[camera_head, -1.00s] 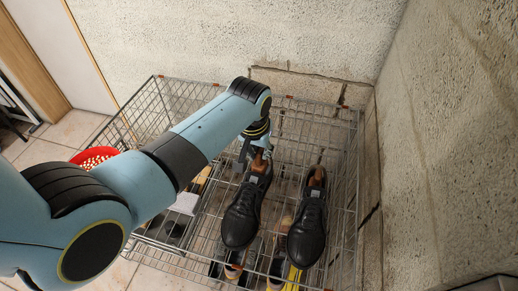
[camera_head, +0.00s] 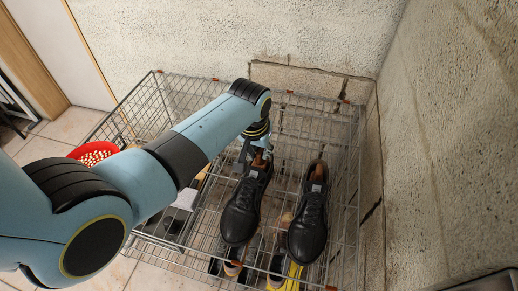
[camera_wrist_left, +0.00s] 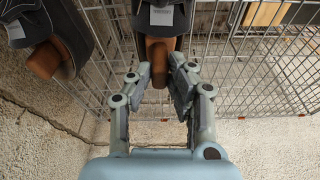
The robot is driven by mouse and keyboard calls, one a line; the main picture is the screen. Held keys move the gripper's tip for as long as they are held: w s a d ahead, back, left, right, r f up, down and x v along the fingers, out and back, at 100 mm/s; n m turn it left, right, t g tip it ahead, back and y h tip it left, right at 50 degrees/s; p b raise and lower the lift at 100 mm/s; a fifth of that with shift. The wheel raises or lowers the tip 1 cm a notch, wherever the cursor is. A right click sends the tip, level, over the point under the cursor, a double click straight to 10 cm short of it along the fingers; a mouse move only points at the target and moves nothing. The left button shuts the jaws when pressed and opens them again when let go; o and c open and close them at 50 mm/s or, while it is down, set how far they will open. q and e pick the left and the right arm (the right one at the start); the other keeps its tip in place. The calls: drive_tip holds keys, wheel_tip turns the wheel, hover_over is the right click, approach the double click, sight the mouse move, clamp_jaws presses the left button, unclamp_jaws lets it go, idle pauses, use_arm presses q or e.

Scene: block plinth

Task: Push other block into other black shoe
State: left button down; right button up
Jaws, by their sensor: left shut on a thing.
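Two black shoes stand side by side on the wire rack, toes toward me. The left shoe (camera_head: 241,212) has a brown wooden block (camera_head: 259,160) in its heel end. My left gripper (camera_wrist_left: 160,73) is shut on that block (camera_wrist_left: 157,49) in the wrist view, with one finger on each side of it. In the head view my left gripper (camera_head: 254,153) partly hides the block. The right shoe (camera_head: 307,222) has a similar brown block (camera_head: 318,171) in its heel opening; this block (camera_wrist_left: 45,60) also shows at the upper left of the wrist view. My right gripper is not in view.
The wire rack (camera_head: 330,110) has open mesh, with more shoes on a lower level. A rough wall stands close on the right and behind.

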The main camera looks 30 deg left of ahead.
use_arm(q)
drive_tip(key=shift+f+b, duration=0.75)
drive_tip(key=shift+f, duration=0.35)
drive_tip(key=c, duration=1.1)
unclamp_jaws()
drive_tip(key=shift+c, duration=0.2)
drive_tip(key=shift+o, duration=0.3)
drive_tip(key=o, duration=0.4)
drive_tip(key=shift+r, duration=0.1)
wheel_tip(320, 180, up, 5)
drive_tip(key=p, duration=0.5)
drive_tip(key=shift+p, duration=0.35)
